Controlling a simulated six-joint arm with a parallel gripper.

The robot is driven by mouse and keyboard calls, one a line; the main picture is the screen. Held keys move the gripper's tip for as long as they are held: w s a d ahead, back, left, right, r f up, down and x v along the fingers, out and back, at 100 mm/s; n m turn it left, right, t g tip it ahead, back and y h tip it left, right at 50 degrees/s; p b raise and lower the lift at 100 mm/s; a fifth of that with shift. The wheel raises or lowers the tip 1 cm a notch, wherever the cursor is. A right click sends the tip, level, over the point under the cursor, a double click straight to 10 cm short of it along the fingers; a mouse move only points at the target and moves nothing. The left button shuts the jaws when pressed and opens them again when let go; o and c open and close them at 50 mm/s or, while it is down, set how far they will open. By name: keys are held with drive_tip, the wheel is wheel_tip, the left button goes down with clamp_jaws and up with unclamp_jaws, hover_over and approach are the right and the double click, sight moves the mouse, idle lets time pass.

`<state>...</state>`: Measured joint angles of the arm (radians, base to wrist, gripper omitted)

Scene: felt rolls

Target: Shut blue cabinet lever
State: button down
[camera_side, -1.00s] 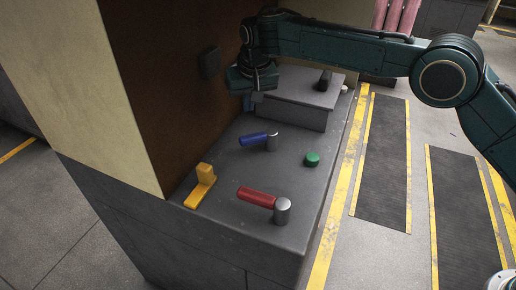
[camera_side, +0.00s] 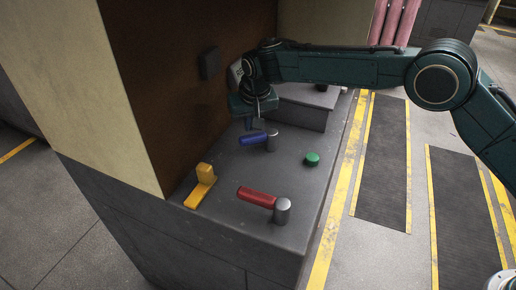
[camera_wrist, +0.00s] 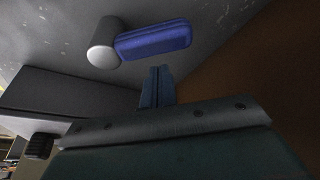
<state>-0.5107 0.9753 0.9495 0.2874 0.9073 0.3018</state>
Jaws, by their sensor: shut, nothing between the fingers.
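The blue lever (camera_side: 253,139) sticks out to the left from a grey metal post (camera_side: 272,140) on the dark grey cabinet top (camera_side: 232,175). In the wrist view the blue handle (camera_wrist: 153,40) and its post (camera_wrist: 104,43) lie just past my fingertips. My gripper (camera_side: 254,124) points down just behind the blue handle as seen from the side. Its fingers (camera_wrist: 157,85) are shut together and empty. A small gap shows between the fingertips and the handle in the wrist view; contact cannot be judged from the side.
A red lever (camera_side: 257,197) on a post sits nearer the camera. A yellow switch (camera_side: 202,184) stands to the left and a green button (camera_side: 312,159) to the right. A raised grey block (camera_side: 300,112) is behind. A brown wall (camera_side: 160,90) bounds the left.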

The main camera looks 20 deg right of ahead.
sight(251, 149)
drive_tip(key=shift+s, duration=0.75)
drive_tip(key=shift+s+a+n+y, duration=0.15)
drive_tip(key=shift+s+n+y, duration=0.15)
drive_tip(key=shift+n, duration=0.5)
drive_tip(key=shift+s+a+n+y, duration=0.15)
drive_tip(key=shift+s+n, duration=0.25)
drive_tip(key=shift+n, duration=0.4)
drive_tip(key=shift+w, duration=0.2)
drive_tip(key=shift+w+a, duration=0.15)
drive_tip(key=shift+w, duration=0.8)
drive_tip(key=shift+w+a, duration=0.15)
drive_tip(key=shift+w, duration=0.75)
drive_tip(key=v, duration=1)
